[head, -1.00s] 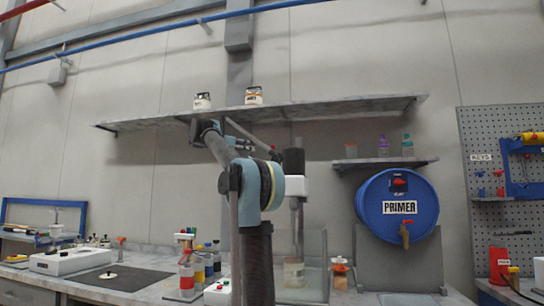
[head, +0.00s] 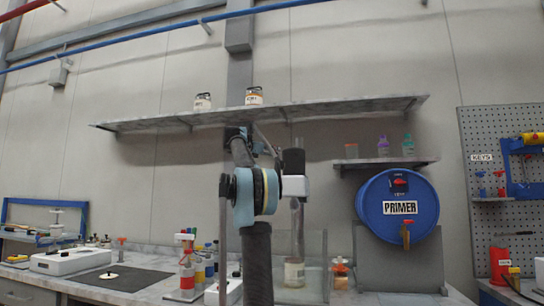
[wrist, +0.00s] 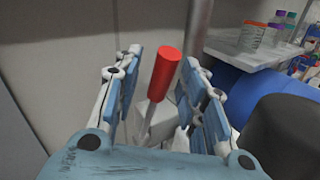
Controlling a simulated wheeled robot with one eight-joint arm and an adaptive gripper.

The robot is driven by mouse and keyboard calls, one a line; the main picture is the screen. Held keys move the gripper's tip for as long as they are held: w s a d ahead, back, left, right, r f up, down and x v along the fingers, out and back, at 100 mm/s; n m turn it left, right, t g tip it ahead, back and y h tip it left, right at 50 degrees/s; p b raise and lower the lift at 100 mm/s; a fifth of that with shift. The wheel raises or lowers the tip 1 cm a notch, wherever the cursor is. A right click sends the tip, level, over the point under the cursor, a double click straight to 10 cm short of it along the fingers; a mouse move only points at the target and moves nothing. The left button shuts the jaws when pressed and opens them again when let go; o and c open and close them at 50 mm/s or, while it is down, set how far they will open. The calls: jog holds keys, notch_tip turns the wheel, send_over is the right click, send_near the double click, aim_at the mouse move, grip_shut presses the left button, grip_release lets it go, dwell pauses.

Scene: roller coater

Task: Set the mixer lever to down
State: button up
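The mixer (head: 293,186) stands on the bench behind my arm in the head view, with a dark motor on top, a white box and a thin shaft. A pale-labelled can (head: 294,274) is at its foot. In the wrist view, the lever's red cylindrical handle (wrist: 165,72) points up on a thin grey stem, leaning slightly right. My gripper (wrist: 163,58) is open, with one blue-padded finger on each side of the handle. I see a gap at the left finger; contact at the right finger is unclear. The lever is hidden in the head view.
A long shelf (head: 330,108) with two small jars runs above the mixer. A small shelf (head: 385,162) with bottles and the blue primer drum (head: 372,205) are to the right. Bottles (head: 187,275) stand on the bench to the left.

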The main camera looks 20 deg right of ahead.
jog(key=shift+w+d, duration=0.2)
jog(key=shift+d, duration=0.35)
grip_shut()
